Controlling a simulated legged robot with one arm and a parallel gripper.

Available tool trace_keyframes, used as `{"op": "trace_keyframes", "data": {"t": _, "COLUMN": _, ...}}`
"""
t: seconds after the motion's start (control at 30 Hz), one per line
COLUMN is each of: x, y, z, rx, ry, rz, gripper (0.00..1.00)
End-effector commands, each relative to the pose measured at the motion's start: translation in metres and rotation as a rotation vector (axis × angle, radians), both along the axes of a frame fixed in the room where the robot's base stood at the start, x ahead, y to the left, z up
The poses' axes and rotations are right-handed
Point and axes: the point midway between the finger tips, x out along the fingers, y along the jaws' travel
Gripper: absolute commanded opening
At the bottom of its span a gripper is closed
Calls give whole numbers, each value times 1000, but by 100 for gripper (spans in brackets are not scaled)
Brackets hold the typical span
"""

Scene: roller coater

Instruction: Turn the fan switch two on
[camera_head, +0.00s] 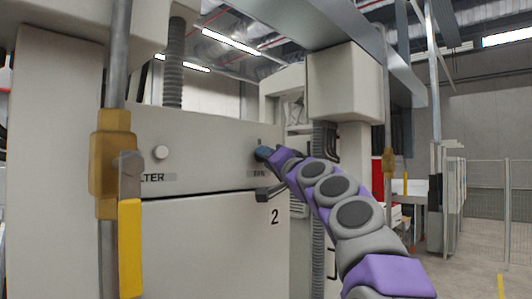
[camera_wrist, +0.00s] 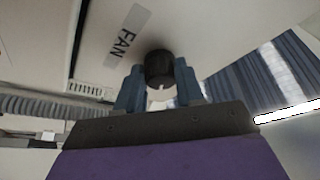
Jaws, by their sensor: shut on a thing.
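The fan switch is a dark round knob (camera_wrist: 160,68) on the pale panel, beside a label reading FAN (camera_wrist: 127,33) in the wrist view. My gripper (camera_wrist: 160,88) has one blue finger on each side of the knob and is shut on it. A small light mark shows on the knob's near part. In the head view my gripper (camera_head: 264,153) is against the panel above the FAN label (camera_head: 259,173), and it hides most of the knob. A number 2 (camera_head: 275,216) is on the cabinet below.
A brass valve with a yellow lever (camera_head: 130,245) stands in front at the left. A dark handle (camera_head: 268,192) juts out below the switch.

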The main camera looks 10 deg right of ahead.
Motion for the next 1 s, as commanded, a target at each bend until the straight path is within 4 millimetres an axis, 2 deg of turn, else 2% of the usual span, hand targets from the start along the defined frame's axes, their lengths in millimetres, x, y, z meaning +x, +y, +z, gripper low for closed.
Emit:
{"op": "trace_keyframes", "data": {"t": 0.03, "x": -1, "y": 1, "z": 7, "rx": 37, "ry": 30, "rz": 2, "gripper": 7}}
{"op": "trace_keyframes", "data": {"t": 0.1, "x": -1, "y": 2, "z": 8, "rx": 89, "ry": 70, "rz": 3, "gripper": 7}}
{"op": "trace_keyframes", "data": {"t": 0.5, "x": 0, "y": -1, "z": 3, "rx": 327, "ry": 240, "rz": -5, "gripper": 7}}
{"op": "trace_keyframes", "data": {"t": 1.0, "x": 1, "y": 0, "z": 2, "rx": 468, "ry": 346, "rz": -4, "gripper": 7}}
